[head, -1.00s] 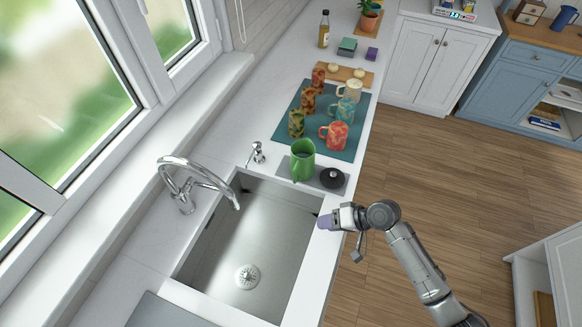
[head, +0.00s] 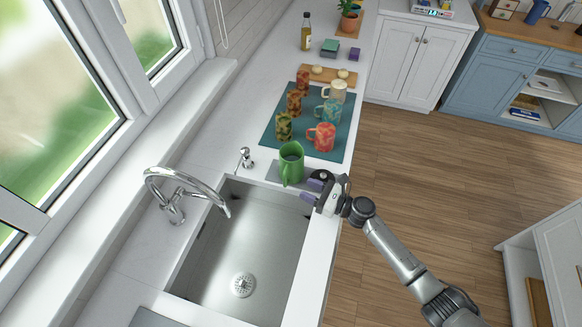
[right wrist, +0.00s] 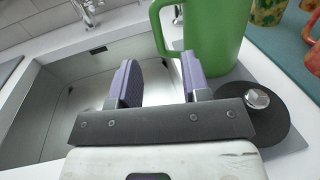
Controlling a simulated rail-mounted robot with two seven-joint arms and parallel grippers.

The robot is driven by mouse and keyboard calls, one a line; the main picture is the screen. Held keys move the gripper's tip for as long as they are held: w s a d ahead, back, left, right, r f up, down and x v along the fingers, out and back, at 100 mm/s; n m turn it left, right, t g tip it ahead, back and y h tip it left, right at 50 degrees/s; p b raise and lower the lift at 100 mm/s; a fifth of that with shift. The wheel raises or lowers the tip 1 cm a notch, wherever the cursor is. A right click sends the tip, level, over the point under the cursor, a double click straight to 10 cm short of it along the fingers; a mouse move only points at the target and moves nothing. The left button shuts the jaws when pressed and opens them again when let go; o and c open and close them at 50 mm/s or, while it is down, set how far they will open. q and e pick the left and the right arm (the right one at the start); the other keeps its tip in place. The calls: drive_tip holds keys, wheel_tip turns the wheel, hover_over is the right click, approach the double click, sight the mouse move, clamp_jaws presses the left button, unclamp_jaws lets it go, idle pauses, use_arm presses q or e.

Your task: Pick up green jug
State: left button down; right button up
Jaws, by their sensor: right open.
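The green jug (head: 291,163) stands upright on a grey mat (head: 268,173) at the sink's far edge. My right gripper (head: 311,190) is open and empty, to the right of the jug and a little nearer. In the right wrist view the jug (right wrist: 218,32) stands just beyond my right fingers (right wrist: 160,82), with its handle toward the left, above the gap between them. I cannot tell whether a finger touches it. My left gripper is not in view.
A round black lid (right wrist: 262,112) with a metal knob lies right of my right gripper. The sink (head: 245,240) and faucet (head: 178,190) are at the left. Several mugs stand on a teal mat (head: 305,147) behind the jug. A soap dispenser (head: 245,158) stands left of the jug.

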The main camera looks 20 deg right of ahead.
sight(290, 169)
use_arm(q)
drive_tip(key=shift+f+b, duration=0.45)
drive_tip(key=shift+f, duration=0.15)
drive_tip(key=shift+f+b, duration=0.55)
use_arm(e)
drive_tip(key=x, duration=1)
drive_tip(key=shift+a+r, duration=0.25)
drive_tip(key=shift+w, duration=0.1)
clamp_jaws()
drive_tip(key=shift+r, duration=0.1)
